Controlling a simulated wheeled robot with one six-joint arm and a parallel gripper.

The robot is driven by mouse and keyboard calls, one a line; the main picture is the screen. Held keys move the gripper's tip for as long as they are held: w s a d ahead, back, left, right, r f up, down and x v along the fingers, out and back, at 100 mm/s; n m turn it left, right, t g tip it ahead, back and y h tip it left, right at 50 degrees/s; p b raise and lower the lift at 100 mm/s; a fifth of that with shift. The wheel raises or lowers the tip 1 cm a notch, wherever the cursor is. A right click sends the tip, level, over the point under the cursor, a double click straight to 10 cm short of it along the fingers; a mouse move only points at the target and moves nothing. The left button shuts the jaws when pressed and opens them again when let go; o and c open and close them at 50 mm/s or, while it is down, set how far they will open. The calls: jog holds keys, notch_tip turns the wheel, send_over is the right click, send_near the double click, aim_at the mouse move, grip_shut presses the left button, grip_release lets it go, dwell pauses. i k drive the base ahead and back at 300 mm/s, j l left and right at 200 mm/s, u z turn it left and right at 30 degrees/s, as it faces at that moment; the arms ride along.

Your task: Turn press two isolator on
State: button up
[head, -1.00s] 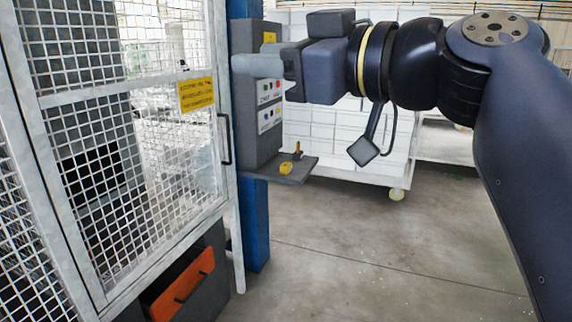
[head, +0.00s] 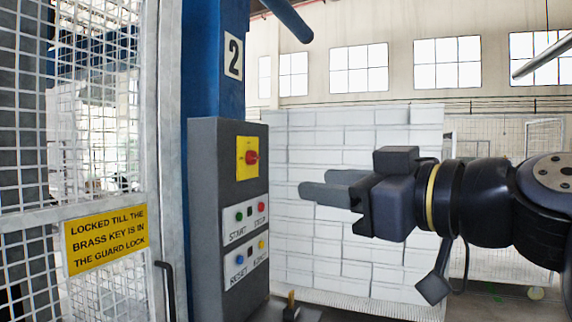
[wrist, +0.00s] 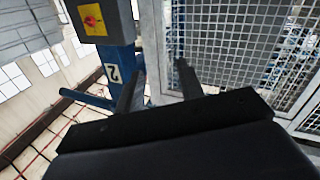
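The isolator is a red rotary knob (head: 251,157) on a yellow plate (head: 241,172), high on the front of a grey control box (head: 215,260). The box is on a blue column marked with a "2" sign (head: 233,56). The isolator also shows at the top left of the wrist view (wrist: 91,20). My gripper (head: 325,187) is to the right of the box, a little lower than the knob and apart from it. Its two fingers are spread with nothing between them, as the wrist view also shows (wrist: 158,78). The knob's marked position is too small to read.
Below the isolator are start and stop buttons (head: 249,217) and reset and light buttons (head: 249,260). A mesh guard door (head: 95,190) with a yellow notice (head: 104,238) and dark handle (head: 165,290) is at left. Stacked white blocks (head: 330,260) stand behind my gripper.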

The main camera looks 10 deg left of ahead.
aim_at(251, 157)
jog(key=i+u, duration=0.15)
jog(key=i, duration=0.4)
jog(key=i+l+u, duration=0.15)
jog(key=i, duration=0.4)
jog(key=i+l+u, duration=0.15)
jog(key=i, duration=0.4)
jog(key=i+l+u, duration=0.5)
jog(key=i, duration=0.2)
